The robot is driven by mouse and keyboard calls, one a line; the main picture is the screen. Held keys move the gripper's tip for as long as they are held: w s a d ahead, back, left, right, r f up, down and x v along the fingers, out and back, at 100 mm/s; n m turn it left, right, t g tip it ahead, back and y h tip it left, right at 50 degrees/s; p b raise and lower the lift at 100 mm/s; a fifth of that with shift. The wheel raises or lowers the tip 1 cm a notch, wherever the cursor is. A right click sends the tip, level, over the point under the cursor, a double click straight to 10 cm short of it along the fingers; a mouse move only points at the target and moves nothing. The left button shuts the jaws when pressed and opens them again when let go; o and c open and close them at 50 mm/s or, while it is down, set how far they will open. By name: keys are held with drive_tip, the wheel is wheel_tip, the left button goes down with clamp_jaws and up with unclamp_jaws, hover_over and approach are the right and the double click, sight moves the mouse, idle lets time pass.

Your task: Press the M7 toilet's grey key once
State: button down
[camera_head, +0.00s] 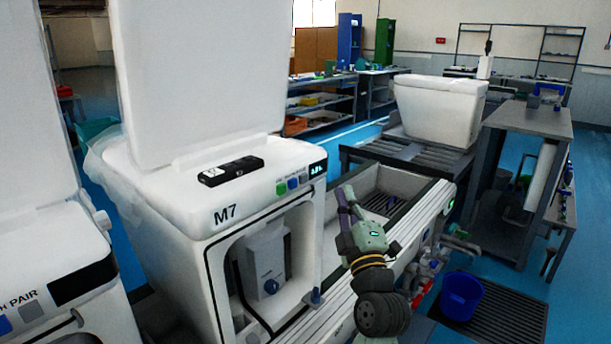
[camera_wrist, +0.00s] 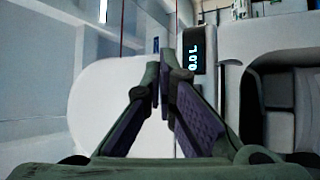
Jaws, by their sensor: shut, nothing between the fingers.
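The white M7 toilet (camera_head: 190,206) stands left of centre in the head view, with its lid raised. Its grey key (camera_head: 304,179) is in a row with a blue key and a green key, beside a lit display (camera_head: 317,169). My gripper (camera_head: 345,193) is shut and empty, right of the keys and apart from them in the picture. In the wrist view my gripper's fingers (camera_wrist: 166,70) come together in front of a white surface, left of a display reading 0.0 L (camera_wrist: 194,58). I cannot make out the grey key there.
A black remote-like object (camera_head: 231,171) lies on the M7 top. Another white toilet (camera_head: 45,265) stands at the left. A metal-edged trough (camera_head: 400,185) is right of M7. A blue bucket (camera_head: 461,295) and a grey table (camera_head: 530,118) are farther right.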

sight(303, 178)
drive_tip(key=w+a+p, duration=0.2)
drive_tip(key=w+a, duration=0.2)
drive_tip(key=a, duration=0.1)
drive_tip(key=shift+a, duration=0.3)
drive_tip(key=shift+w+a, duration=0.15)
idle(1.2)
drive_tip(key=shift+w+a, duration=0.15)
drive_tip(key=shift+a, duration=0.05)
drive_tip(key=shift+w+a, duration=0.25)
drive_tip(key=shift+a, duration=0.1)
idle(0.8)
drive_tip(key=shift+s+d+b, duration=0.1)
drive_tip(key=shift+b, duration=0.3)
drive_tip(key=shift+s+d+b, duration=0.45)
drive_tip(key=shift+d+b, duration=0.15)
